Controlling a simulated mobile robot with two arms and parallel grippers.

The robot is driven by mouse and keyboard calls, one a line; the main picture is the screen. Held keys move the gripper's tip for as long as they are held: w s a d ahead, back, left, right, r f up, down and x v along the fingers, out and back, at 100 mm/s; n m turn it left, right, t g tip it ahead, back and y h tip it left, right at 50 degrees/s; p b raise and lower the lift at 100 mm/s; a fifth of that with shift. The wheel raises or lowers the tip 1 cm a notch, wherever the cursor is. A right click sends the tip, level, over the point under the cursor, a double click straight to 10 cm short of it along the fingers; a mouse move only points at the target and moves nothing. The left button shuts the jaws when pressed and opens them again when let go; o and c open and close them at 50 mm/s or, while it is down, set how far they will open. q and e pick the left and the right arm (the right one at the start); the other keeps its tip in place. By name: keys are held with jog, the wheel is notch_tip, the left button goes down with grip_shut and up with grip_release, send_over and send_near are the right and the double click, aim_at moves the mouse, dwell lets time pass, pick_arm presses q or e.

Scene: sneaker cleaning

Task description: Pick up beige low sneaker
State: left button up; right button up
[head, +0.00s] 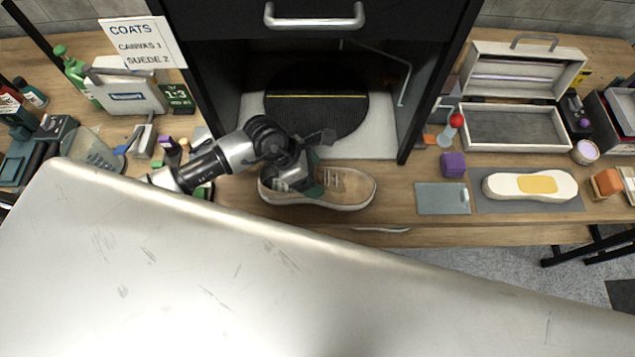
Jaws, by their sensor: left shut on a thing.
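The beige low sneaker (345,190) is on the wooden bench in front of the open black cabinet, its toe pointing right. My left gripper (297,182) reaches in from the left and is shut on the sneaker at its heel and collar end. The gripper hides part of the sneaker's opening. I cannot tell whether the sole touches the bench. My right gripper is not in view.
Behind the sneaker, the cabinet holds a round dark turntable (315,112). To the right are a glassy plate (442,198), a purple block (453,164) and a white sole-shaped piece (505,186). Bottles and boxes crowd the left. A large pale metal surface (250,290) fills the foreground.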

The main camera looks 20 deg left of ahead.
aim_at(316, 171)
pick_arm(q)
jog(key=shift+r, duration=0.5)
jog(key=r+b, duration=0.1)
jog(key=d+r+b, duration=0.1)
jog(key=r, duration=0.1)
jog(key=shift+s+r, duration=0.1)
jog(key=shift+r, duration=0.15)
jog(key=s+d+r+b, duration=0.3)
jog(key=d+r, duration=0.3)
jog(key=d, duration=0.4)
jog(key=shift+d+r, duration=0.15)
jog(key=shift+r, duration=0.15)
